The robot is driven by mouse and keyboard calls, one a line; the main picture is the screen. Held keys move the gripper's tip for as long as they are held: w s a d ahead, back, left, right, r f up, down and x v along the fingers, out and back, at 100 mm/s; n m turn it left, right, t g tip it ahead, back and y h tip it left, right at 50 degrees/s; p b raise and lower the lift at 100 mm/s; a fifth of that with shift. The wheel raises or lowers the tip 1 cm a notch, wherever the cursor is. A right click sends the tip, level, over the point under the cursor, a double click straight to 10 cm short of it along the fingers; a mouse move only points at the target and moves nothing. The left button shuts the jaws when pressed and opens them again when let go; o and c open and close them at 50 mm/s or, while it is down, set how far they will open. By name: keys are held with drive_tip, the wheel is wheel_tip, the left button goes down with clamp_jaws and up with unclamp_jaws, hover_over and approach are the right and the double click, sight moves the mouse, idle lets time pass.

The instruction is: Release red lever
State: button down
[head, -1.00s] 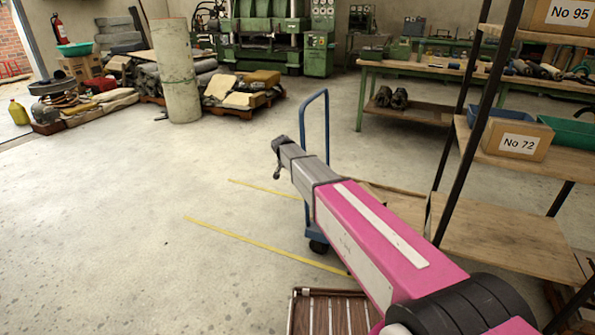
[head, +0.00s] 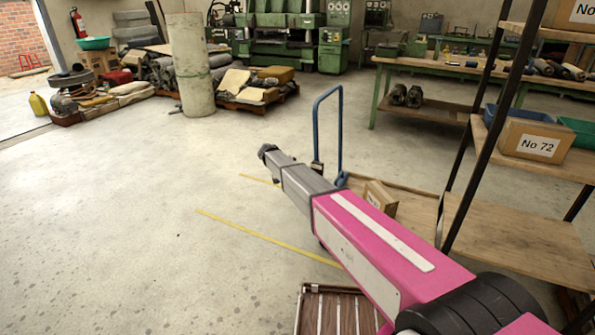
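My pink and grey arm reaches from the lower right towards the middle of the head view. My gripper (head: 268,152) is at its far end, above open concrete floor and left of a blue cart handle (head: 329,130). The fingers are small and dark, and their opening cannot be made out. Nothing can be seen held in it. I cannot make out a red lever in this view. Green machines (head: 283,35) stand at the back wall, too far off to show small controls.
A cardboard box (head: 381,198) sits on the cart, partly behind my arm. A shelf rack (head: 520,232) stands close on the right with a box marked No 72 (head: 533,147). A pillar-like roll (head: 190,70) stands at back left.

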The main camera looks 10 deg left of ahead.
drive_tip(key=shift+a+f, duration=0.15)
drive_tip(key=shift+f, duration=0.25)
idle(0.3)
